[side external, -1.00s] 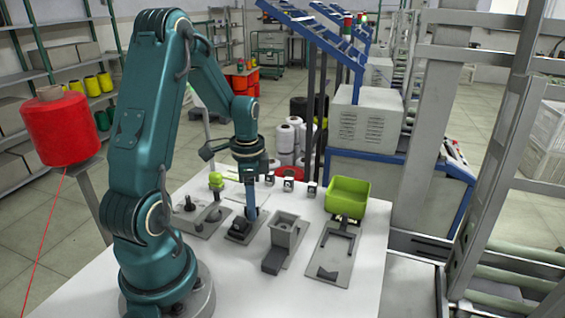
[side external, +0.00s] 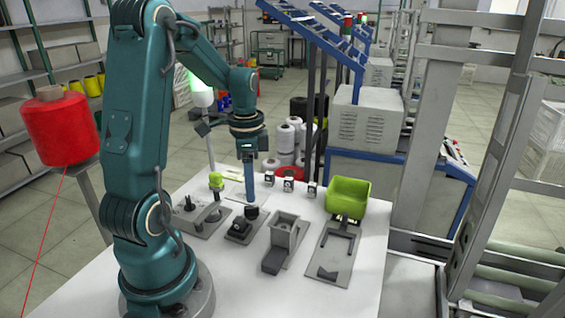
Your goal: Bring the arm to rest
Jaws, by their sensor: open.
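My teal arm stands on the white table (side external: 345,285). Its end, my gripper (side external: 251,208), points straight down. It is above a small black fixture (side external: 240,228) on a grey plate, with its blue fingers over the fixture. The gap between the fingers is too small to make out here, and I see nothing held in them. The gripper is open.
Left of the gripper is a plate with pegs (side external: 190,208) and a yellow-green topped part (side external: 216,181). A red thread cone (side external: 58,130) stands far left.

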